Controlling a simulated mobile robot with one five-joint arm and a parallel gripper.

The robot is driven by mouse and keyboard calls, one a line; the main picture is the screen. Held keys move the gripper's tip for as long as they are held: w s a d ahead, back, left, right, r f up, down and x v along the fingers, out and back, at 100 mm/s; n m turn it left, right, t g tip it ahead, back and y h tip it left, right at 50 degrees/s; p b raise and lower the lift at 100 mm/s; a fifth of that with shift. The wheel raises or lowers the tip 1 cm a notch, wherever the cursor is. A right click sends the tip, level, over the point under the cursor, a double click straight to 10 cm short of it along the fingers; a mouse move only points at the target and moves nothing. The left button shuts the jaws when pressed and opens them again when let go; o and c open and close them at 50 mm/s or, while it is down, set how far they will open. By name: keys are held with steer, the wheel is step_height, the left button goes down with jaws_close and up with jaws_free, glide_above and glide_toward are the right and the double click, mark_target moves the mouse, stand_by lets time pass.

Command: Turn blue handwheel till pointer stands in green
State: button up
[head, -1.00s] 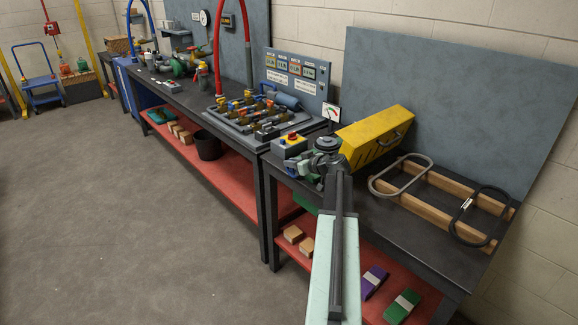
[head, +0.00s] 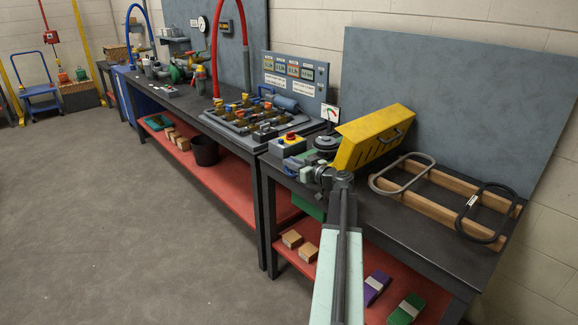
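A small white dial plate (head: 330,113) with red and green marks stands at the back of the near bench; its pointer is too small to read. A dark round disc (head: 327,142) sits in front of it. A small blue part (head: 290,163) shows at the bench's left edge, beside my gripper; I cannot tell whether it is the blue handwheel. My gripper (head: 303,172) is at the end of my arm, over the left front of the near bench. Its fingers are small and partly hidden, so I cannot tell whether they are open or touching the blue part.
A box with a red button (head: 290,137) stands left of the disc. A tilted yellow slotted cover (head: 372,137) is close on the right. Wooden rails (head: 430,205) with two oval loops lie farther right. The floor at left is clear.

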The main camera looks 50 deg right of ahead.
steer(key=s, duration=0.7)
steer(key=shift+s+a+r+p, duration=0.25)
steer(key=shift+s+r+p, duration=0.15)
steer(key=shift+p, duration=0.05)
